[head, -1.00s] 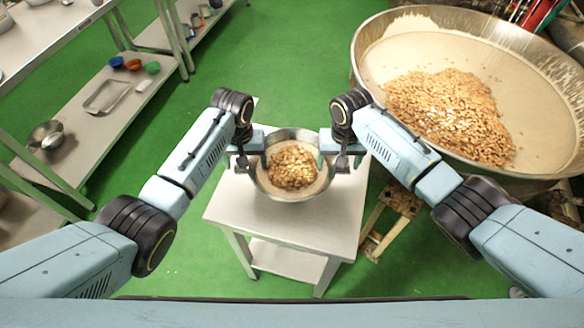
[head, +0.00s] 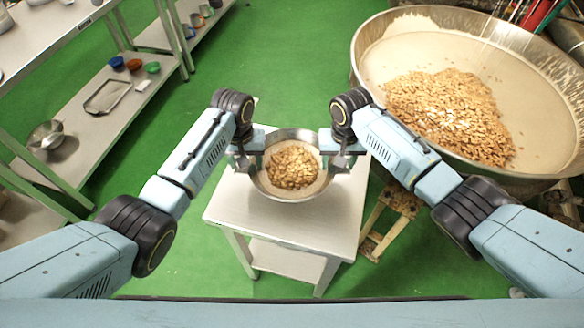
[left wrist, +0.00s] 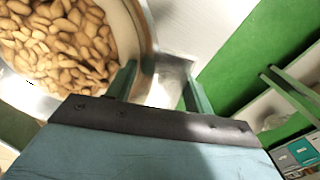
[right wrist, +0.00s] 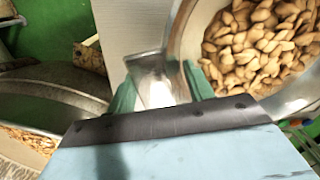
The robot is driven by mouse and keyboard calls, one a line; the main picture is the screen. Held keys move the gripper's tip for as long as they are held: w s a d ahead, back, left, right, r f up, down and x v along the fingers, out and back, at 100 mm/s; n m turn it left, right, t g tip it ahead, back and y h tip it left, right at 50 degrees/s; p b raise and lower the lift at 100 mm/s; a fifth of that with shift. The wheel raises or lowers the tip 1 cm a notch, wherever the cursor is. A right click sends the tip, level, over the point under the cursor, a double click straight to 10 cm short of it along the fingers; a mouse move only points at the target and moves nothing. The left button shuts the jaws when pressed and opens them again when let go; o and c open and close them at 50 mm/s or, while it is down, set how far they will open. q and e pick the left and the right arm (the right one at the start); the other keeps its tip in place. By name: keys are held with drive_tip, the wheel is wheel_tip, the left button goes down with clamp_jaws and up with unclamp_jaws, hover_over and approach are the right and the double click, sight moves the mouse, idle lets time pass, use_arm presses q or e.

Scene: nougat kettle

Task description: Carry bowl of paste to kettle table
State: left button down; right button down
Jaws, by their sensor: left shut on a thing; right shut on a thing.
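A metal bowl (head: 292,136) with pale paste and a heap of nuts (head: 293,167) is over the top of a small white table (head: 285,222), near its far end. I cannot tell whether its base touches the tabletop. My left gripper (head: 251,160) is shut on a metal tab at the bowl's left side. My right gripper (head: 337,160) is shut on a matching tab at its right side. The tabs show between the fingers in the left wrist view (left wrist: 162,88) and the right wrist view (right wrist: 156,88). The bowl looks level. A large kettle (head: 365,75) stands right.
A wooden stand (head: 385,225) is on the floor close to the small table's right side. At left, a metal shelf table (head: 100,128) holds small coloured bowls and a tray. Green floor (head: 270,55) is open beyond the small table.

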use_arm(q)
drive_tip(key=shift+w+a+r, duration=0.1)
drive_tip(key=shift+a+r, duration=0.05)
drive_tip(key=shift+a, duration=0.05)
use_arm(e)
drive_tip(key=shift+w+d+r, duration=0.1)
drive_tip(key=shift+d+r, duration=0.05)
drive_tip(key=shift+d, duration=0.05)
